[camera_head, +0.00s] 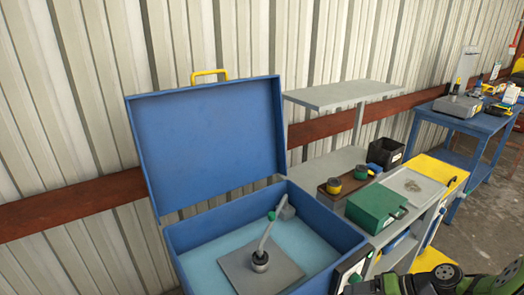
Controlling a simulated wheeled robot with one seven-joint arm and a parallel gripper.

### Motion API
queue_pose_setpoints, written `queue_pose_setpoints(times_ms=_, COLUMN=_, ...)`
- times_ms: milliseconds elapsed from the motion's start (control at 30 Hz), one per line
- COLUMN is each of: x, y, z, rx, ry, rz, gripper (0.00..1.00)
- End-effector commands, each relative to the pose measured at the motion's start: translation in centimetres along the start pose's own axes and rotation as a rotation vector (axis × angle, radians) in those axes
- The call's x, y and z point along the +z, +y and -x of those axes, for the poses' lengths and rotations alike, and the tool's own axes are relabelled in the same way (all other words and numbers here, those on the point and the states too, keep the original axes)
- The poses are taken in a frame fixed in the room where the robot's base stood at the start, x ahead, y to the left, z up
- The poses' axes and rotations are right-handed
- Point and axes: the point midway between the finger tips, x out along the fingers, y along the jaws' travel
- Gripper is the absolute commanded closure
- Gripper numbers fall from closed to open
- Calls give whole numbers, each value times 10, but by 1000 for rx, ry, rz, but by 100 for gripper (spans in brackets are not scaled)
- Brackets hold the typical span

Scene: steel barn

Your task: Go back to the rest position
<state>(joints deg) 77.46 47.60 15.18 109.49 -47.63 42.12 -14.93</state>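Parts of my arm (446,280), dark with green sections, show along the bottom right edge, in front of the shelf unit and beside the blue box. No gripper fingers can be made out in this view, so whether my gripper is open or holds something is hidden.
A blue box (190,238) stands at the front with its lid (205,145) raised; a grey plate and a jointed spout (262,255) are inside. Right of it, a grey shelf unit (340,160) bears a green case (374,207) and a black bin (385,153). A blue table (470,127) stands farther right.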

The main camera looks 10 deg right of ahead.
Motion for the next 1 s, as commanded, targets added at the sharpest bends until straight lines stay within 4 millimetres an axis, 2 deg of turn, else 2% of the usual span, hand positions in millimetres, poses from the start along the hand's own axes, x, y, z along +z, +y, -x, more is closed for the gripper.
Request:
queue_pose_setpoints(times_ms=33, x=0, y=-31, z=-4, rx=89, ry=-77, rz=44, gripper=33)
queue_pose_setpoints(times_ms=167, x=13, y=-97, z=-9, rx=316, ry=-206, rz=139, gripper=33)
queue_pose_setpoints(times_ms=267, x=32, y=-147, z=-6, rx=475, ry=-241, rz=223, gripper=33)
queue_pose_setpoints(times_ms=400, x=68, y=-209, z=8, rx=648, ry=-204, rz=346, gripper=33)
queue_pose_setpoints(times_ms=500, x=100, y=-243, z=24, rx=721, ry=-131, rz=430, gripper=33)
queue_pose_setpoints(times_ms=600, x=131, y=-264, z=42, rx=744, ry=-43, rz=495, gripper=33)
queue_pose_setpoints(times_ms=700, x=153, y=-272, z=56, rx=734, ry=26, rz=531, gripper=33)
queue_pose_setpoints(times_ms=833, x=164, y=-272, z=64, rx=719, ry=67, rz=545, gripper=33)
queue_pose_setpoints(times_ms=1000, x=165, y=-271, z=65, rx=719, ry=70, rz=544, gripper=33)
